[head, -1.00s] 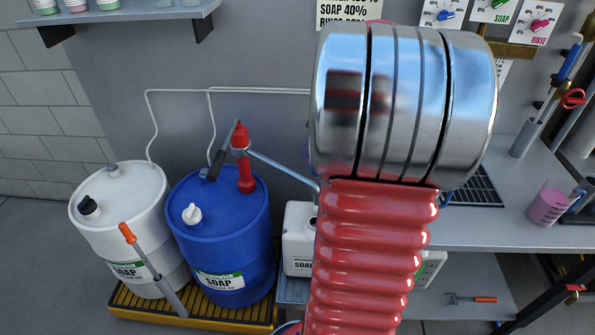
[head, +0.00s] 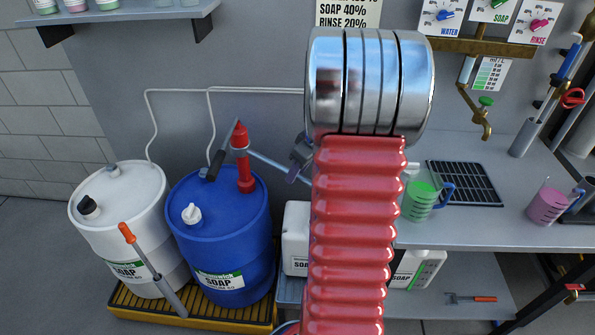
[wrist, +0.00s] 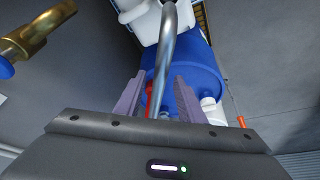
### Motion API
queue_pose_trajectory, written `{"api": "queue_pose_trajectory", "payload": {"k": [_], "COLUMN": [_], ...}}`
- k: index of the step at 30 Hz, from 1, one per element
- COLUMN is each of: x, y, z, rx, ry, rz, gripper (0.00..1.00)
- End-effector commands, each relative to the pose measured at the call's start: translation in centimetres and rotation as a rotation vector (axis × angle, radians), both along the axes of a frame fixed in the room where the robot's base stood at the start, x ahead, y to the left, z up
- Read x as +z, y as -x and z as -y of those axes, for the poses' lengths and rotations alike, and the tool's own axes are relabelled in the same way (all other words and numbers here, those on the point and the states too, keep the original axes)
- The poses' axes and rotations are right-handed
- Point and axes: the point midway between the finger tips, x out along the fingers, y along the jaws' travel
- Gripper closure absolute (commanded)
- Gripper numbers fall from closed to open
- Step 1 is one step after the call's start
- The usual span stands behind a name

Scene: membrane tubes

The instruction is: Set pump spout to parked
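The red hand pump (head: 243,160) stands upright on the blue drum (head: 222,235), with a dark lever handle at its left. Its grey metal spout (head: 268,161) slants right and down past the drum edge; in the head view its far end is hidden behind my gripper and arm. My gripper (head: 298,158) is at the outer part of the spout. In the wrist view the spout (wrist: 166,62) runs between the two purple fingers of my gripper (wrist: 160,88), with a gap showing beside it. The fingers look open around the spout.
A white drum (head: 118,215) stands left, and white jerrycans (head: 297,235) stand right of the blue drum. A green jug (head: 420,203), a drain grid (head: 463,182) and a pink jug (head: 545,207) are on the bench. A brass tap (head: 480,115) hangs above it.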

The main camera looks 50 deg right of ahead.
Motion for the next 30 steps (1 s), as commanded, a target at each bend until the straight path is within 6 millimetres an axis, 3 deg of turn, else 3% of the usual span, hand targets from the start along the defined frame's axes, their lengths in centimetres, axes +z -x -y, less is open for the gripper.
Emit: {"api": "queue_pose_trajectory", "payload": {"k": [8, 23, 30], "x": [-0.05, -0.02, -0.01], "y": [-0.03, 0.00, 0.00], "z": [0.01, 0.03, 0.05], "rx": [0.000, 0.000, 0.000], "ry": [0.000, 0.001, 0.001], "rz": [0.000, 0.000, 0.000], "gripper": [0.65, 1.00, 1.00]}}
